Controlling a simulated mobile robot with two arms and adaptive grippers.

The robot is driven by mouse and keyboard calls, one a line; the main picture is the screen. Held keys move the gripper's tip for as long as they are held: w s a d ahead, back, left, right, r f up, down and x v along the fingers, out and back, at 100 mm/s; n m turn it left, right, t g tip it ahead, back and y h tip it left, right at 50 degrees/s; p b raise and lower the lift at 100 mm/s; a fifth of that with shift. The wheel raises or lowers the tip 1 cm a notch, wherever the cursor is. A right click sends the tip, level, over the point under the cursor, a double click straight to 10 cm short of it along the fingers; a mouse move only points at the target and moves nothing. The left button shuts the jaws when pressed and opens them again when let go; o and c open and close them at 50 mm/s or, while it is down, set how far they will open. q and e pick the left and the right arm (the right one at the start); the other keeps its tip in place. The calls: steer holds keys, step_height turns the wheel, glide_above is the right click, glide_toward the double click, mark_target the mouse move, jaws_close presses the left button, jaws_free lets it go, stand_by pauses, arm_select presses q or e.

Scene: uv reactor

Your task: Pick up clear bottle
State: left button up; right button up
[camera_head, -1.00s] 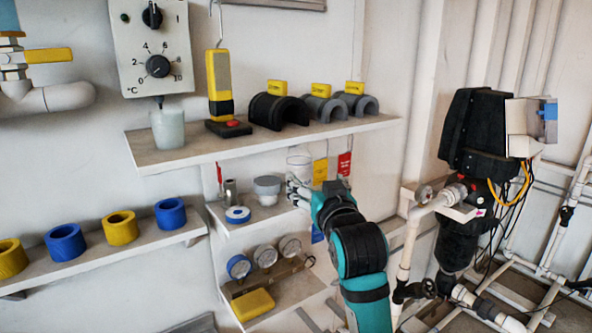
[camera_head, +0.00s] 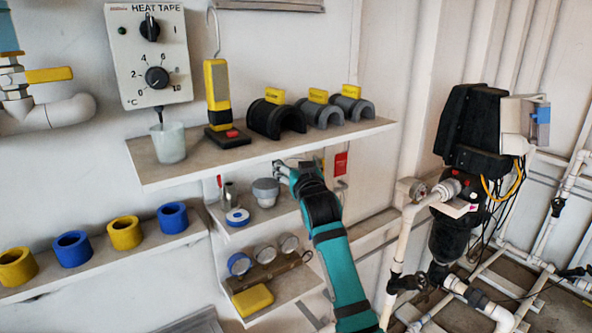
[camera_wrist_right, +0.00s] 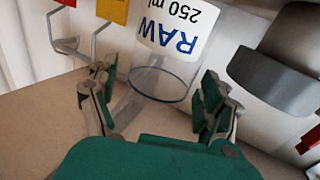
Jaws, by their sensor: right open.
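The clear bottle (camera_wrist_right: 162,82) shows in the right wrist view, labelled "RAW 250 ml", with the lettering upside down there. It stands on the lower shelf. My right gripper (camera_wrist_right: 152,98) is open, with one finger on each side of the bottle's near end. I cannot tell whether either finger touches it. In the head view my right gripper (camera_head: 282,172) is at the lower shelf, just under the upper shelf's front edge. The bottle is hidden there behind the gripper and shelf. My left gripper is not in view.
A grey-capped container (camera_head: 265,191) stands close beside the gripper, also large in the wrist view (camera_wrist_right: 280,65). The upper shelf (camera_head: 200,171) hangs just above. Hooks with yellow and red tags (camera_wrist_right: 112,10) are behind. Gauges (camera_head: 264,254) sit below.

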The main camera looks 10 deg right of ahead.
steer(key=shift+w, duration=0.4)
steer(key=c, duration=1.2)
steer(key=shift+c, duration=0.2)
steer(key=shift+r, duration=0.15)
